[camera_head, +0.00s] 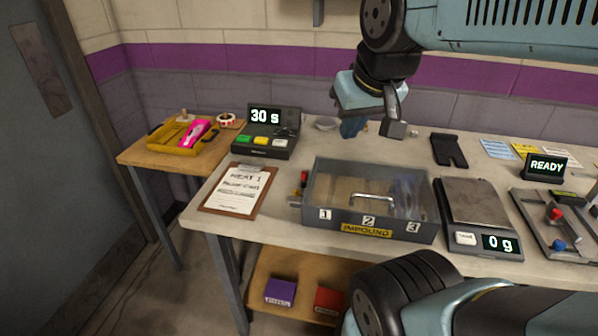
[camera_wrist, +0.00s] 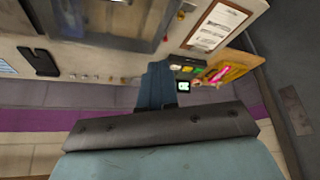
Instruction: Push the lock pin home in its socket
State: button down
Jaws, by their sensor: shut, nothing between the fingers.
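The grey impound box (camera_head: 325,226) stands on the bench, with a metal handle on its top and the numbers 1, 2 and 3 on its front. A small red-tipped part (camera_head: 304,177) shows at its left side and may be the lock pin. It is too small to tell how far it sits in a socket. My gripper (camera_head: 352,128) is shut and empty, above the back of the bench behind the box, apart from it. Its blue fingers also show in the wrist view (camera_wrist: 155,85), where the box (camera_wrist: 120,38) is at the top.
A timer (camera_head: 268,143) and a clipboard (camera_head: 237,192) lie left of the box. A scale (camera_head: 478,205) stands close on its right. A fixture with red and blue knobs (camera_head: 548,226) is farther right. A yellow tray (camera_head: 172,142) is on the side table.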

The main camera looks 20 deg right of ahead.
jog(key=c, duration=1.8)
grip_release()
jog(key=shift+c, duration=0.2)
jog(key=shift+o, duration=0.8)
jog(key=shift+w, duration=0.1)
jog(key=shift+o, duration=0.7)
jog(key=shift+w, duration=0.25)
jog(key=o, duration=0.6)
jog(key=w+f+n+g, duration=0.1)
jog(key=w+n, duration=0.1)
jog(key=w, duration=0.1)
jog(key=w+n+g, duration=0.1)
jog(key=w+n, duration=0.1)
jog(key=w, duration=0.2)
jog(key=w+f+n, duration=0.1)
jog(key=w, duration=0.3)
jog(key=shift+a+f+n+g+h, duration=0.35)
jog(key=shift+n+g+h, duration=0.05)
jog(key=shift+c, duration=0.2)
jog(key=n+g, duration=0.3)
jog(key=n, duration=0.3)
send_over(304, 173)
notch_tip(304, 173, down, 9)
jog(key=shift+y, duration=0.4)
jog(key=f, duration=0.8)
jog(key=shift+w, duration=0.35)
jog(key=shift+s+f, duration=0.15)
jog(key=shift+f, duration=1.25)
jog(key=shift+s+f, duration=0.15)
jog(key=shift+f, duration=1.25)
